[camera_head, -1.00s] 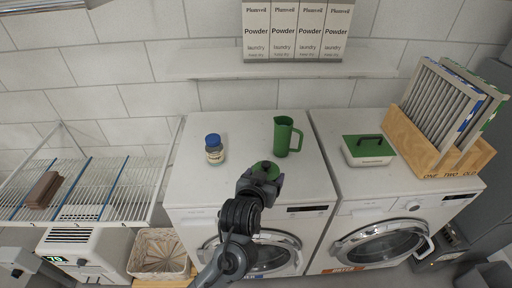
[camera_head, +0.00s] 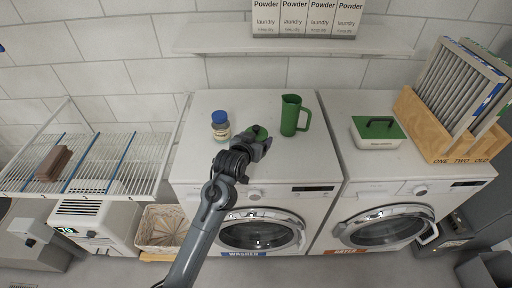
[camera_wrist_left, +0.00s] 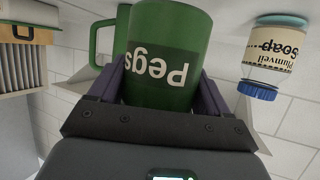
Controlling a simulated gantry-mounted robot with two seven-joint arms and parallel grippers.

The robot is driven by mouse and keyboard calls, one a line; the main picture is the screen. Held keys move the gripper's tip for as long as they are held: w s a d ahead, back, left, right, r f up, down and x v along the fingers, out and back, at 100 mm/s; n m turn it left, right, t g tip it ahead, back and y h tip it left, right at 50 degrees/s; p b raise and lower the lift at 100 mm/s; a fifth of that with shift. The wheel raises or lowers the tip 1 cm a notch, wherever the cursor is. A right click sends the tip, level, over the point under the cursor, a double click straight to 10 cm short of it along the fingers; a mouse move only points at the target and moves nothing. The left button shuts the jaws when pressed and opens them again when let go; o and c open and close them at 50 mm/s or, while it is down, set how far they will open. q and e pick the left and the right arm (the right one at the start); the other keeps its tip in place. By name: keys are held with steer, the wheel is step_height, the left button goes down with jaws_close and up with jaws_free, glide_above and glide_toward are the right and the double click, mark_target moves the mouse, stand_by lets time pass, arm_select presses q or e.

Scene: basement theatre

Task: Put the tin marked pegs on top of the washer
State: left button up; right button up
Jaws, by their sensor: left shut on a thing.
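The green tin marked Pegs (camera_head: 257,131) is in my left gripper (camera_head: 258,143), over the front middle of the washer's white top (camera_head: 200,165). In the left wrist view the tin (camera_wrist_left: 165,50) sits between the two fingers, its lettering upside down in the picture. The left gripper (camera_wrist_left: 160,95) is shut on it. I cannot tell whether the tin's base touches the washer. The washer carries a blue label at its foot. My right gripper is not in view.
On the washer, a blue-capped soap jar (camera_head: 220,125) stands left of the tin and a green jug (camera_head: 292,115) stands right and behind. The dryer beside it holds a green-lidded box (camera_head: 378,132) and a wooden rack (camera_head: 430,125). A shelf (camera_head: 215,38) hangs above.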

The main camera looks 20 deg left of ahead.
arm_select(q)
step_height(320, 180, down, 3)
steer(key=shift+f, duration=0.5)
steer(key=shift+f, duration=0.15)
steer(key=o, duration=1.3)
